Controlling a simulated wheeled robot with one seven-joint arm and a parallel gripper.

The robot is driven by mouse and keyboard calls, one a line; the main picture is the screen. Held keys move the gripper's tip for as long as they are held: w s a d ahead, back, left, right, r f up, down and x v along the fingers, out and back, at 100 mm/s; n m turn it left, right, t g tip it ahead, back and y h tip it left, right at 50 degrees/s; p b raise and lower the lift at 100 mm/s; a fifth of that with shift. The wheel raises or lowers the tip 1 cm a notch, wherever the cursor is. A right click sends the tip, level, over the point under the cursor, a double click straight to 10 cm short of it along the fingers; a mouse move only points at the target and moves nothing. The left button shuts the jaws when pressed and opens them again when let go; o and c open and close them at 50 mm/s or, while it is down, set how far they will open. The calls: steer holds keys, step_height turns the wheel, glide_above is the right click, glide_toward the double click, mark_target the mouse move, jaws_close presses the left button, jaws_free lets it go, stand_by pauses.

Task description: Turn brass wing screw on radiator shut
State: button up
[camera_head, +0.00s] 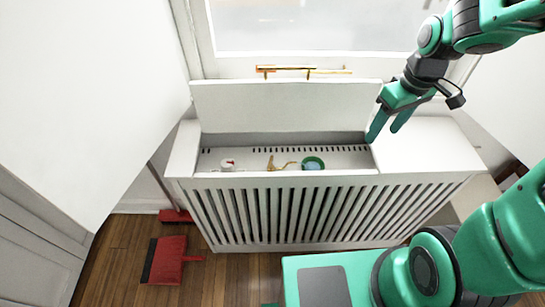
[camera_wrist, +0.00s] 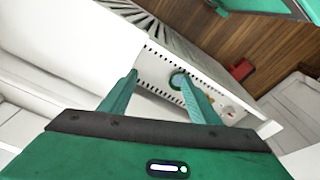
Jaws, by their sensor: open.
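A white slatted radiator cover (camera_head: 425,155) stands under the window with its top flap raised. In the open compartment, the brass wing screw (camera_head: 278,164) sits in the middle, between a white and red knob (camera_head: 228,164) on the left and a round green-rimmed thing (camera_head: 313,163) on the right. My gripper (camera_head: 383,134) is open and empty, above the right end of the opening and apart from the screw. In the wrist view, the green-rimmed thing (camera_wrist: 177,80) shows beside one finger of my gripper (camera_wrist: 157,75). That finger partly hides the area around the screw there.
The raised flap (camera_head: 285,106) stands behind the compartment. A brass window latch (camera_head: 300,70) is above it. A red dustpan (camera_head: 168,260) and a red brush (camera_head: 175,216) are on the wooden floor at left. The cover's right top is clear.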

steer(key=w+a+f+n+y, duration=0.2)
steer(key=w+a+f+n, duration=0.35)
steer(key=a, duration=0.55)
steer(key=n+y, duration=0.2)
steer(key=n, duration=0.3)
glide_toward(271, 160)
steer(key=x, duration=0.8)
steer(key=shift+w+a+f, duration=0.1)
steer(key=shift+f, duration=0.1)
steer(key=shift+c, duration=0.7)
steer(key=c, duration=0.9)
